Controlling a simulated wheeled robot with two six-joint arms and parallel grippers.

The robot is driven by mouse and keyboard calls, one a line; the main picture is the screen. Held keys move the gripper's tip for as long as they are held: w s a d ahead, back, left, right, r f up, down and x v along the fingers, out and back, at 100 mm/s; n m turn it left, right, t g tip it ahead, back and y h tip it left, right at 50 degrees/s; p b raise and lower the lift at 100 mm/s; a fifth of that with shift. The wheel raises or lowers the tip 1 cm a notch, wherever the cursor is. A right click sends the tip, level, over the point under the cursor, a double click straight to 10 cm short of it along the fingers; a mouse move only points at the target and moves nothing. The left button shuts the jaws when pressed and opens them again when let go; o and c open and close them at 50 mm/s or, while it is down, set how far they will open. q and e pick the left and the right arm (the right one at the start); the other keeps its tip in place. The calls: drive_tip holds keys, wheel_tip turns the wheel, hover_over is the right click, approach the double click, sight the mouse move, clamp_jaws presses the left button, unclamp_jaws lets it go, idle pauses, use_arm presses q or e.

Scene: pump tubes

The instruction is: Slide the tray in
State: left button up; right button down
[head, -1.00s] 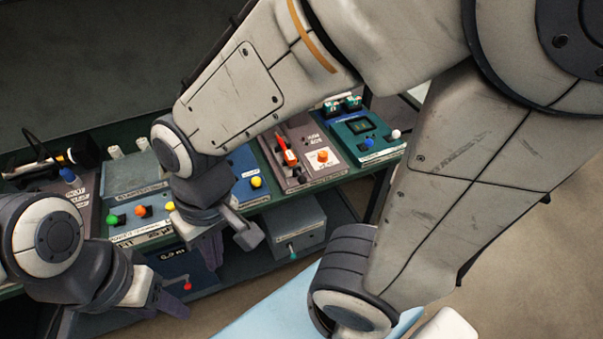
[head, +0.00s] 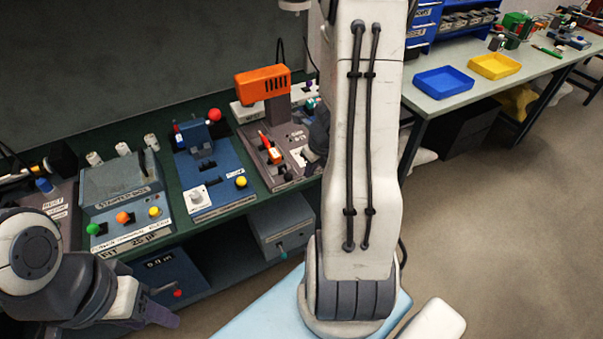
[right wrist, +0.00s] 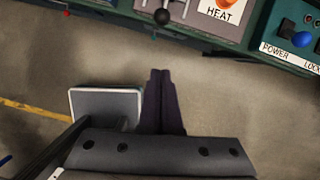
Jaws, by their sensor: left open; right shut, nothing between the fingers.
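Below the green bench hang a grey box (head: 281,226) with a teal knob and a dark blue box (head: 160,272) with a small display and a red knob. In the right wrist view, a grey plate with a pale rim (right wrist: 106,106) shows left of the fingers; I cannot tell what it is. My right gripper (right wrist: 162,75) is shut and empty over the floor, short of a black ball knob (right wrist: 161,17) on a lever. In the head view my right arm hides most of it. My left gripper (head: 155,312) is open and low before the blue box.
On the bench stand a blue unit (head: 214,170), a pump box (head: 125,190) with coloured buttons and an orange device (head: 262,84). A far table holds blue (head: 444,81) and yellow trays (head: 495,66). The floor at right is clear.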

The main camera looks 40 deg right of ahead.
drive_tip(key=b, duration=0.6)
approach(295, 178)
drive_tip(key=s+a+f, duration=0.3)
drive_tip(key=s+f, duration=0.1)
drive_tip(key=s, duration=0.1)
use_arm(q)
wheel_tip(295, 178, down, 4)
drive_tip(key=p, duration=0.3)
drive_tip(key=shift+r, duration=0.15)
use_arm(e)
drive_tip(key=w, duration=0.4)
drive_tip(key=shift+r, duration=0.2)
